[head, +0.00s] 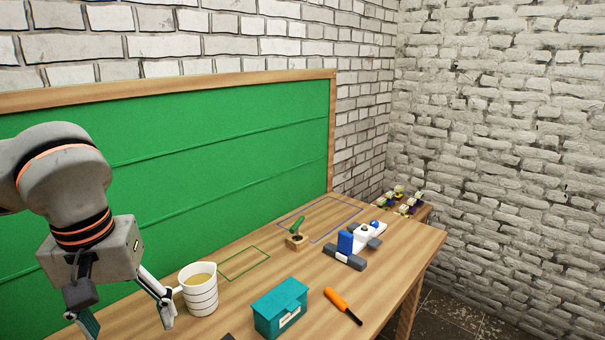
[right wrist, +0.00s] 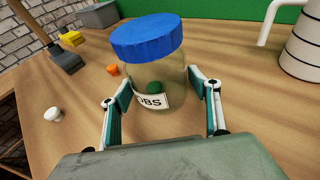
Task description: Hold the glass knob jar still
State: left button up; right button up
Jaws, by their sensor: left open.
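The glass knob jar (right wrist: 152,78) stands upright on the wooden bench in the right wrist view. It has a blue lid, a white label whose visible letters read "OBS", and a green knob inside. My right gripper (right wrist: 160,92) has one finger against each side of the jar, below the lid. I do not see the jar or the right gripper in the head view. My left gripper (head: 127,320) is open at the lower left of the head view, with one finger close to the mug's handle.
A white striped mug (head: 201,295) stands beside the left gripper. A teal box (head: 279,309) and an orange-handled screwdriver (head: 337,299) lie to its right. A white knob (right wrist: 53,114) and an orange knob (right wrist: 113,70) lie left of the jar. A green board (head: 220,135) backs the bench.

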jog(key=shift+r+p, duration=0.6)
jog(key=shift+r, duration=0.2)
jog(key=shift+o, duration=0.4)
jog(key=o, duration=0.5)
